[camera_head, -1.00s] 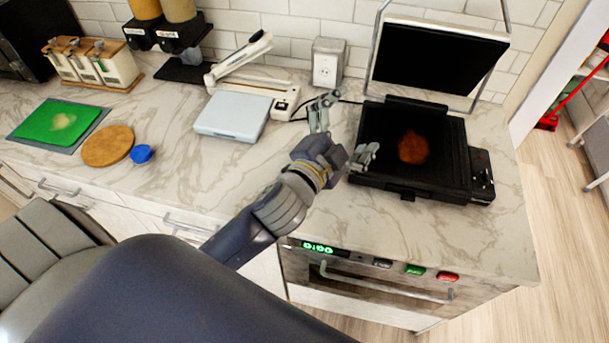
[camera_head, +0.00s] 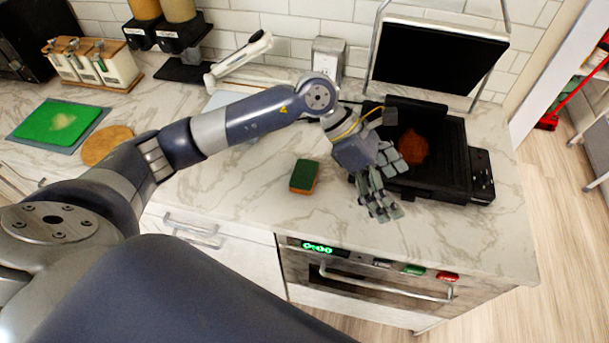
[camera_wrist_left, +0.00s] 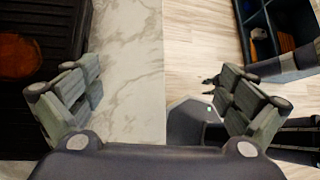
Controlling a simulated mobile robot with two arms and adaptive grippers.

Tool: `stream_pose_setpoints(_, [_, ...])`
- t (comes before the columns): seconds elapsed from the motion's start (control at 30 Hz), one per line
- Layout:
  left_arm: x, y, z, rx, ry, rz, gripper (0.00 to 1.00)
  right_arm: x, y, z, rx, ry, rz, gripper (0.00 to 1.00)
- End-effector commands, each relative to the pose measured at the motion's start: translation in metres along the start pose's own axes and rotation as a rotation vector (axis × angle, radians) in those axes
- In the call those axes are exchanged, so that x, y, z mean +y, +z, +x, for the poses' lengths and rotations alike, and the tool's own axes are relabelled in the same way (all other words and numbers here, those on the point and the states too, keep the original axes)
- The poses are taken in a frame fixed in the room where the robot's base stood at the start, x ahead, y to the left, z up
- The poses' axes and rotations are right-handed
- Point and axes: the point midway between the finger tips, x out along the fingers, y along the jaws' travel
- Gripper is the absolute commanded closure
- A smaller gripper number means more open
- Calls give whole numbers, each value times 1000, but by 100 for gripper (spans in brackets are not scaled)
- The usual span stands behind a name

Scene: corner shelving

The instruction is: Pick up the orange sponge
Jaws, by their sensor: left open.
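The sponge (camera_head: 304,176) lies flat on the marble counter in the head view, green on top with orange along its lower edge. My left gripper (camera_head: 390,184) is to the right of the sponge, apart from it, at the front left of the black grill. Its fingers are spread with nothing between them, and this also shows in the left wrist view (camera_wrist_left: 160,95). The sponge is not seen in the left wrist view.
The open grill (camera_head: 455,178) holds a brown-orange piece of food (camera_head: 413,147). A white scale is mostly hidden behind my left arm. A round wooden board (camera_head: 105,145) and a green board (camera_head: 58,121) lie at the left. The counter around the sponge is clear.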

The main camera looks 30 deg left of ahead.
Motion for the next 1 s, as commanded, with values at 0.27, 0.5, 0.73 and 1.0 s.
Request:
stream_pose_setpoints(0.27, [71, -114, -100, 606, 176, 59, 2, 0, 0, 0, 0, 0, 0, 60])
stream_pose_setpoints(0.5, [84, -145, -143, 790, 216, 30, 2, 0, 0, -2, 0, 0, 0, 60])
stream_pose_setpoints(0.73, [90, -169, -120, 795, 212, 28, 2, 0, -1, -15, 0, 0, 0, 60])
stream_pose_setpoints(1.0, [94, -184, -105, 792, 213, 29, 2, 0, -2, -23, 0, 0, 0, 60])
